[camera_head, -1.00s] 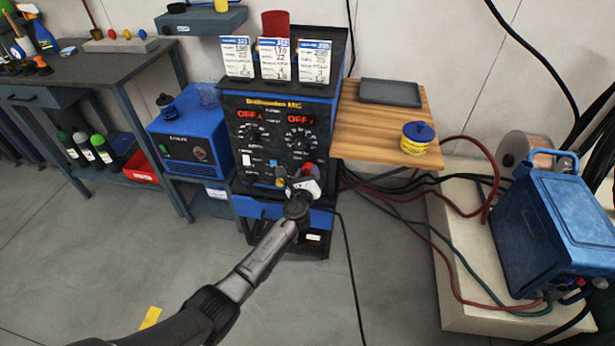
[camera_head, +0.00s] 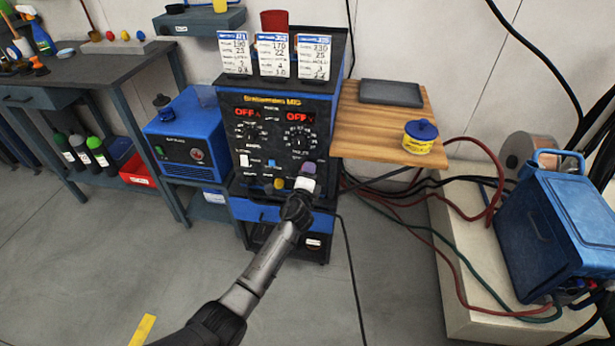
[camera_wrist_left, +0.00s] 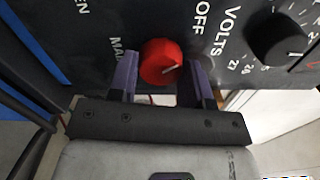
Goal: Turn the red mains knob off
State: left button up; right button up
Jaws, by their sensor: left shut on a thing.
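The red mains knob (camera_wrist_left: 161,62) is on the black front panel of the welding machine (camera_head: 272,158), at its lower right. My left gripper (camera_head: 308,170) is at that corner and hides the knob in the head view. In the wrist view, the purple fingers of my left gripper (camera_wrist_left: 162,72) stand on either side of the knob and are shut on it. The knob's white mark points right, towards the side with the printed OFF. Two red displays (camera_head: 245,113) on the panel read OFF. My right gripper is not in view.
A black volts dial (camera_wrist_left: 276,39) is close to the right finger. A wooden side shelf (camera_head: 375,130) with a yellow-blue tin (camera_head: 419,137) is right of the machine. A blue unit (camera_head: 187,140) stands left. Cables (camera_head: 400,195) hang at right.

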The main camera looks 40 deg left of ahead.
pick_arm(q)
jog(key=shift+n, duration=1)
jog(key=shift+b, duration=0.3)
jog(key=o, duration=0.9)
jog(key=shift+p+v, duration=2.65)
jog(key=shift+v, duration=4.35)
